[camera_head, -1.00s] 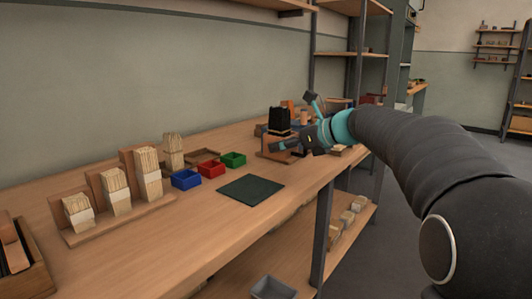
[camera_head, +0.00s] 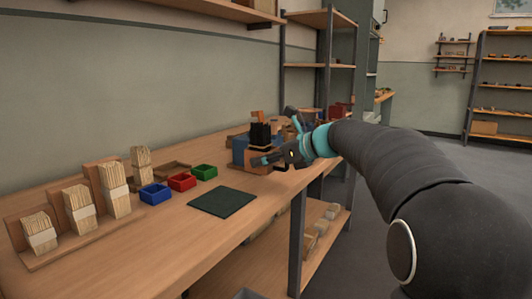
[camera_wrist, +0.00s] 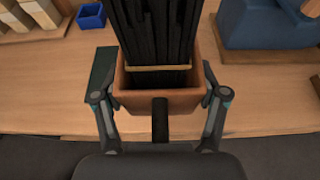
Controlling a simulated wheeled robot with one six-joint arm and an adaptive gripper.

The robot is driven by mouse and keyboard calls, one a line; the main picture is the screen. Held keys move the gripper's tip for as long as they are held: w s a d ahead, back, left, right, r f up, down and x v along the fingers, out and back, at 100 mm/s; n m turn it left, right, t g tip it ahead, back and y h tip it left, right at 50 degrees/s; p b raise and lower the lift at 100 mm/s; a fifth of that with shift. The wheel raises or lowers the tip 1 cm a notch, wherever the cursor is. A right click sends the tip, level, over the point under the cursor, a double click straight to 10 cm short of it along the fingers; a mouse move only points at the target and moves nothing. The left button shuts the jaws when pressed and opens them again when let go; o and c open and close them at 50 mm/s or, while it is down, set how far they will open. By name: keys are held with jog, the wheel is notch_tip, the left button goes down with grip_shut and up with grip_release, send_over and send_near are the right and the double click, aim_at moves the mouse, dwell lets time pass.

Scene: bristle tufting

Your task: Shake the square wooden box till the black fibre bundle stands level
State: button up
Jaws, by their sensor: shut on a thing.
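The square wooden box (camera_wrist: 185,102) is in the middle of the wrist view. My gripper (camera_wrist: 160,95) is shut on it, with one finger against each side wall. The black fibre bundle (camera_wrist: 160,38) stands in the box, bound by a tan band (camera_wrist: 160,67) just above the rim; its top is cut off in this view. In the head view the bundle (camera_head: 260,134) rises above my gripper (camera_head: 279,158), and its top looks stepped and uneven. I cannot tell whether the box touches the bench.
A blue object (camera_wrist: 262,25) stands right of the box in the wrist view. Blue (camera_head: 154,193), red (camera_head: 182,181) and green (camera_head: 204,171) bins and a dark mat (camera_head: 223,201) lie on the bench (camera_head: 165,235). Pale bundles (camera_head: 79,209) stand in a wooden rack at left.

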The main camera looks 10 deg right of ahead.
aim_at(268, 146)
notch_tip(268, 146, up, 3)
jog(key=p, duration=0.2)
jog(key=shift+r+p, duration=0.15)
jog(key=shift+p, duration=0.15)
notch_tip(268, 146, down, 3)
jog(key=shift+f+b, duration=0.1)
jog(key=shift+b, duration=0.6)
notch_tip(268, 146, up, 2)
jog(key=shift+p, duration=0.85)
jog(key=shift+r, duration=0.5)
notch_tip(268, 146, down, 3)
jog(key=shift+b, duration=0.85)
notch_tip(268, 146, up, 2)
jog(key=shift+p, duration=0.85)
jog(key=shift+r, duration=0.5)
notch_tip(268, 146, down, 3)
jog(key=shift+b, duration=0.85)
notch_tip(268, 146, up, 2)
jog(key=shift+p, duration=0.85)
jog(key=shift+r, duration=0.5)
notch_tip(268, 146, down, 3)
jog(key=shift+b, duration=0.85)
notch_tip(268, 146, up, 2)
jog(key=shift+r+p, duration=0.1)
jog(key=shift+p, duration=0.85)
jog(key=shift+r+b, duration=0.3)
jog(key=shift+r, duration=0.2)
